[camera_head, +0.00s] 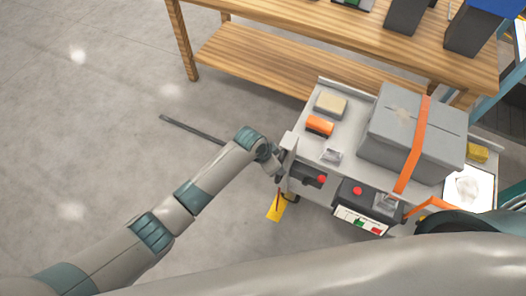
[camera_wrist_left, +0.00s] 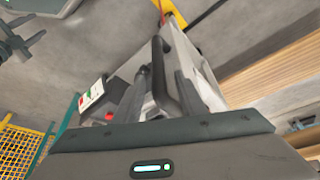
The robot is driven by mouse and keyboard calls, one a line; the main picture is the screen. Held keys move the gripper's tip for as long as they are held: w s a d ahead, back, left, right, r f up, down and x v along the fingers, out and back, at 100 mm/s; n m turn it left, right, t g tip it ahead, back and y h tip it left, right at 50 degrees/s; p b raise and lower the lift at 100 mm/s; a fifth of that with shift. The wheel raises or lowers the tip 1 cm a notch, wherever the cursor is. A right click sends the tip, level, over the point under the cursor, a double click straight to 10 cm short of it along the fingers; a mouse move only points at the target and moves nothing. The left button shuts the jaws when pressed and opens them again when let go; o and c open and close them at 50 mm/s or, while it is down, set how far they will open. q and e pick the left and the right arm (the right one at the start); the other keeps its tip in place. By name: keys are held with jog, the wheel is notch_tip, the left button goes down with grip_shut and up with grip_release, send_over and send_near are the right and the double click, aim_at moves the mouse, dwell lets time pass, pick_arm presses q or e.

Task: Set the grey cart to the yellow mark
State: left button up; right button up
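The grey cart (camera_head: 345,169) stands at the right of the head view, with a large grey box (camera_head: 415,130) held by an orange strap on top. My left gripper (camera_head: 279,166) is at the cart's left end. In the left wrist view, a black handle (camera_wrist_left: 160,70) on the cart's end lies between the gripper's fingers. I cannot tell whether they press on it. A yellow tag-like piece (camera_head: 275,206) shows below the gripper. A yellow strip (camera_wrist_left: 205,15) shows at the top of the wrist view. I cannot tell whether either is the mark. My right gripper is not visible.
A wooden bench (camera_head: 280,65) stands close behind the cart. The cart also carries a beige block (camera_head: 330,104), an orange item (camera_head: 319,125) and a control box (camera_head: 365,203) at its front. A dark strip (camera_head: 190,129) lies on the otherwise clear floor at left.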

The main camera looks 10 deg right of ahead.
pick_arm(q)
jog(key=b+v, duration=0.1)
jog(key=v, duration=1.3)
jog(key=shift+r+b, duration=0.35)
jog(key=shift+b, duration=0.05)
